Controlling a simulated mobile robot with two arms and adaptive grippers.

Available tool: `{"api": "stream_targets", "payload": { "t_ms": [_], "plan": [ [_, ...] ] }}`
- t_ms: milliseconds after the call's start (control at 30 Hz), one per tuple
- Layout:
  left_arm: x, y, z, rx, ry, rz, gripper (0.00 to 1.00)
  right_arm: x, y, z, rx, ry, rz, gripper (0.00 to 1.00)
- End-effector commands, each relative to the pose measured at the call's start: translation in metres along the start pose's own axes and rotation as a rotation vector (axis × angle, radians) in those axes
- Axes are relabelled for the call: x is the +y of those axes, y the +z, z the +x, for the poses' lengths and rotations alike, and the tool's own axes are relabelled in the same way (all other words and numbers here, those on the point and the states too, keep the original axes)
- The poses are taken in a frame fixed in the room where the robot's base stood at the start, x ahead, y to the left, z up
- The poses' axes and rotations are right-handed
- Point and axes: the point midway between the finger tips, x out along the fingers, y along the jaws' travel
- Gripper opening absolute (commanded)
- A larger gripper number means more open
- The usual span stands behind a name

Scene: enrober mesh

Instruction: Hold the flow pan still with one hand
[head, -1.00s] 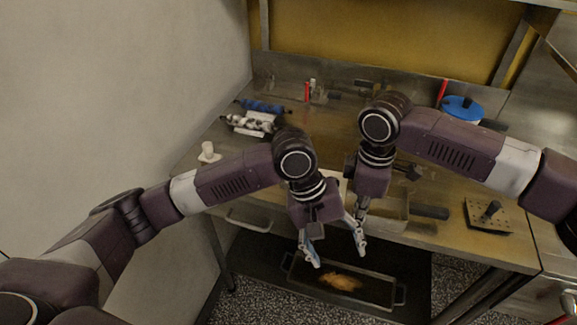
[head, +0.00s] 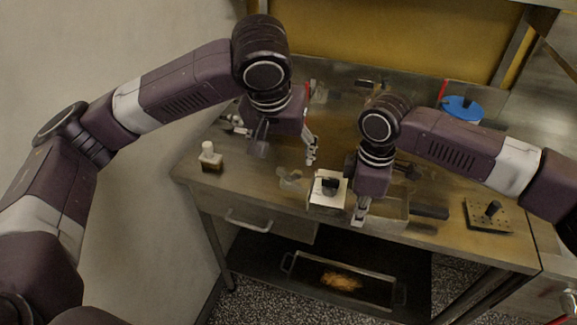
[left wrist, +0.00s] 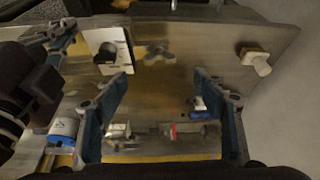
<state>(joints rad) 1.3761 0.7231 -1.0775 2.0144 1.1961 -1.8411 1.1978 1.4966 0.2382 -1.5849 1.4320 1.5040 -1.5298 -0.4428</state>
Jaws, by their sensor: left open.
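A metal pan with a dark handle (head: 386,222) sits at the bench's front edge; I take it as the flow pan. My right gripper (head: 360,212) points down at its left end. Its fingertips look close together at the pan's wall, but I cannot tell whether they grip it. My left gripper (head: 285,150) is open and empty above the bench, left of the pan and apart from it. In the left wrist view its fingers (left wrist: 162,78) are spread over bare metal bench.
A small clear piece (head: 290,180) and a white-capped bottle (head: 210,160) are to the left. A perforated plate (head: 488,216) is at right. A long tray (head: 375,293) with brown contents lies on the lower shelf.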

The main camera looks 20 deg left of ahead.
Motion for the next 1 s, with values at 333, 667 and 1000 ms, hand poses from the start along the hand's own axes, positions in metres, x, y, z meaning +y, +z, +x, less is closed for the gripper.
{"api": "stream_targets", "payload": {
  "t_ms": [333,667,1000],
  "plan": [
    [0.000,0.001,0.066,-0.002,0.000,-0.001,0.64,0.000,0.000,-0.001,0.001,0.001,0.000,0.00],
    [0.000,0.000,0.083,0.000,0.001,0.001,0.64,0.000,0.000,-0.001,0.001,0.001,0.000,0.00],
    [0.001,0.000,0.083,0.000,0.001,0.000,0.45,0.000,0.000,-0.001,0.001,0.001,0.000,0.00]
  ]
}}
